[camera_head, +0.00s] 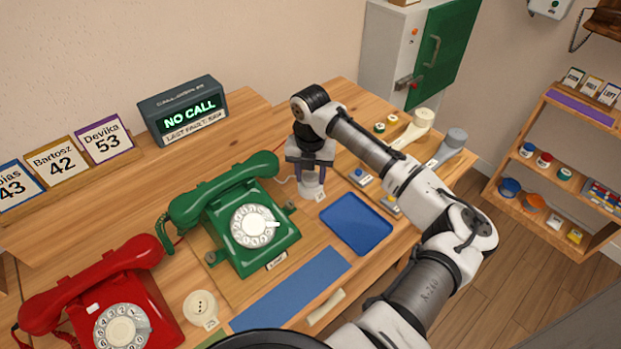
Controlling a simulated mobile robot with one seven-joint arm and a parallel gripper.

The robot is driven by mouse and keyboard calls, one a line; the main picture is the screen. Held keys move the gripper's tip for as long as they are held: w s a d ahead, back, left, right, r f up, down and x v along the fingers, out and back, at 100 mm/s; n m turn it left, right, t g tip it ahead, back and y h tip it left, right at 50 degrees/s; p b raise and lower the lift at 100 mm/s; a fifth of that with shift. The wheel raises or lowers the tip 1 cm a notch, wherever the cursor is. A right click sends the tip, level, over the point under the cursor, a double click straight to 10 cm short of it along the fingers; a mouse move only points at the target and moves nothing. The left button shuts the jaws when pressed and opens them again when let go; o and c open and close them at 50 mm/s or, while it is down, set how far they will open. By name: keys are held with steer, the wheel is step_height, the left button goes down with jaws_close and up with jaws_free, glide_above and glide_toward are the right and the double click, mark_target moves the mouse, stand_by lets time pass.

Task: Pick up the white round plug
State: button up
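My gripper (311,178) points down at the right of the green telephone (233,215). Its two fingers stand on either side of a whitish round piece (312,187), which looks like the plug. A thin pale cord runs from this piece towards the green telephone. The fingers are apart, but I cannot tell whether they touch the piece. A small label shows at the piece's foot, and its top is hidden by the gripper. Another round cream piece (201,306) with dark holes, like a socket, lies between the two telephones.
A blue tray (356,223) lies empty just right of the gripper. A red telephone (108,305) is at the lower left. A "NO CALL" display (183,112) and name cards stand behind. Small switches and two handled pieces are at the right, partly behind my arm.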

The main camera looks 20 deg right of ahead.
steer(key=shift+c, duration=0.8)
